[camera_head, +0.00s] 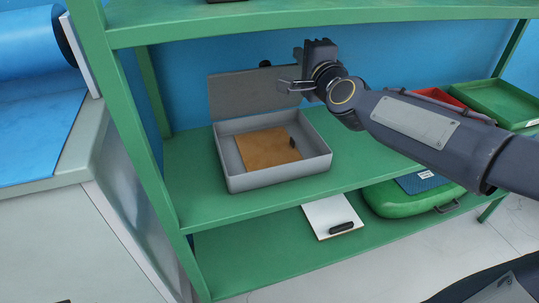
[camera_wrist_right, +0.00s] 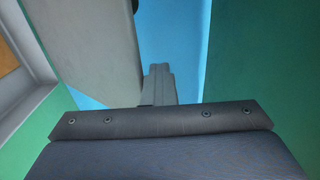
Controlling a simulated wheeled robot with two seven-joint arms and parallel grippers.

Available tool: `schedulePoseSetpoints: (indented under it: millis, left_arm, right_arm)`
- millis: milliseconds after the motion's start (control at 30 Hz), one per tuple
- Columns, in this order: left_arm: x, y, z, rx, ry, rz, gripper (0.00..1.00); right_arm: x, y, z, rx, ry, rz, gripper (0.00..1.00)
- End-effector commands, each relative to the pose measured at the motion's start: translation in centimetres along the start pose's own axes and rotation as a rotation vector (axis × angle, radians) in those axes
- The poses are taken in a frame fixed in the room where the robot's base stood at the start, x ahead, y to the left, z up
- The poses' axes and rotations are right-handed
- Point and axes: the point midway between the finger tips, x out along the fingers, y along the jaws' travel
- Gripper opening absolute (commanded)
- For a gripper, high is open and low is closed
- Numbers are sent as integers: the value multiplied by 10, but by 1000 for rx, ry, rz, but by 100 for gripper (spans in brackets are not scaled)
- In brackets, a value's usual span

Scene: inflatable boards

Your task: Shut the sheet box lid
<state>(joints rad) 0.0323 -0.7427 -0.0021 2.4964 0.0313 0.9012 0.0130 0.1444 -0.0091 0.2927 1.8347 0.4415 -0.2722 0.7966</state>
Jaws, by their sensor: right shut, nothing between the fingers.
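The grey sheet box (camera_head: 283,176) stands on the middle shelf with its lid (camera_head: 240,97) raised, standing up at the back. A brown sheet (camera_head: 268,149) and a small dark piece lie in the box. My right gripper (camera_head: 283,87) is shut and empty, in front of or beside the lid's upper right part; I cannot tell whether it touches. In the right wrist view the fingers (camera_wrist_right: 159,82) are together, with the lid (camera_wrist_right: 95,50) to their left and part of the box (camera_wrist_right: 40,85) at the far left. My left gripper is out of view.
The green shelf unit has an upper shelf (camera_head: 300,18) above my right arm and a post (camera_head: 125,140) at left. A red tray (camera_head: 437,97) and a green tray (camera_head: 500,103) are at right. A clipboard (camera_head: 325,213) and a green case (camera_head: 400,201) lie on the lower shelf.

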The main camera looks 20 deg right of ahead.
Motion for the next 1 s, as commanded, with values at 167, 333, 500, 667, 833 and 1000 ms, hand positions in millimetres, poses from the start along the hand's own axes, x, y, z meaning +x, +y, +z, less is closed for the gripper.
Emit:
schedulePoseSetpoints:
  millis: [167, 333, 500, 667, 833, 1000]
  left_arm:
    - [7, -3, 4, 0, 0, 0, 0]
    - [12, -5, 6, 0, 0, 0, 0]
    - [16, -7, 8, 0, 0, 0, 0]
    - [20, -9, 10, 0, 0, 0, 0]
    - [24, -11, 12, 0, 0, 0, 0]
    - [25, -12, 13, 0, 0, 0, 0]
  right_arm:
    - [-5, 13, 0, 2, -2, 12, 0]
    - [-10, 18, 0, 2, -2, 14, 0]
    - [-15, 24, 0, 2, -3, 17, 0]
    - [-20, 28, 0, 2, -3, 18, 0]
    - [-24, 33, 0, 3, -4, 20, 0]
    - [-26, 34, 0, 3, -4, 21, 0]
